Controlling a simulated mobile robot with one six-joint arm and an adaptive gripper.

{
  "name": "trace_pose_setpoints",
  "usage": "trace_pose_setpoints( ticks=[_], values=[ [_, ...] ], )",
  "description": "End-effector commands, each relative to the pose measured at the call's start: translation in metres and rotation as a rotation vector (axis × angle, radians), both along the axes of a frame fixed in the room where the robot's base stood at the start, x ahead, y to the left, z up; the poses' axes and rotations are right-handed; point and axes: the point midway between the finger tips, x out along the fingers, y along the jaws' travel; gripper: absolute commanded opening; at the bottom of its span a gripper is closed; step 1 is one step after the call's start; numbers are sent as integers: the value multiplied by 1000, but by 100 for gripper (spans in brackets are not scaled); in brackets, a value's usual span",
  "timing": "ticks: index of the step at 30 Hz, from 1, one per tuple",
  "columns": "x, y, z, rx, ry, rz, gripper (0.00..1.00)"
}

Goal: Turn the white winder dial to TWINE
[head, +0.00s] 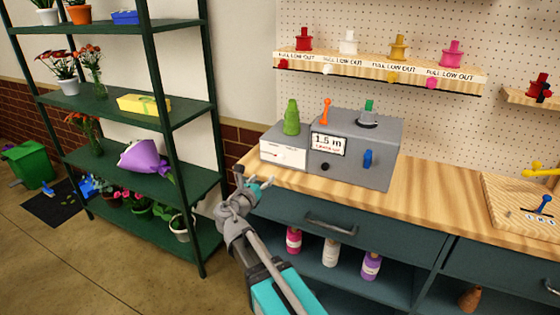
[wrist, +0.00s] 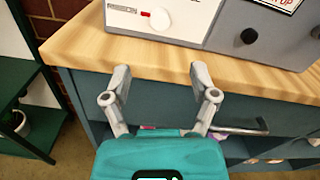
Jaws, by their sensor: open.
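The white winder dial (wrist: 160,19) is a round knob on the white front panel of a grey machine, in the wrist view's upper middle. A red pointer shows at its left, directed at a small label (wrist: 121,8) that is too small to read. In the head view the white panel (head: 283,153) is on the machine's left part. My gripper (wrist: 160,76) is open and empty, in front of the counter edge and apart from the dial, which lies straight beyond the fingers. In the head view my gripper (head: 254,181) is just below the panel.
The grey machine (head: 370,150) bears a 1.5 m display, a green spool (head: 291,118), an orange lever (head: 326,112) and a blue knob (head: 367,158). The wooden counter edge (wrist: 90,55) and a drawer handle (wrist: 240,128) are close to my gripper. A green shelf (head: 185,110) stands left.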

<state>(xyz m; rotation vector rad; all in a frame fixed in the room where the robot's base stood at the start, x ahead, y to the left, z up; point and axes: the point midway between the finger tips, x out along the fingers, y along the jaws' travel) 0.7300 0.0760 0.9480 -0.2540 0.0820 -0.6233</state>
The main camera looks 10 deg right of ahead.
Motion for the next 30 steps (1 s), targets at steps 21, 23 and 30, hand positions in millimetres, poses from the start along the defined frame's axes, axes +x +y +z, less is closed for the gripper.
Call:
trace_pose_setpoints(
  ticks=[21, 23, 30],
  values=[
    [84, -60, 0, 1, 0, -2, 76],
    [89, -64, 0, 1, 0, -2, 76],
    [99, -72, 0, 1, 0, -1, 76]
  ],
)
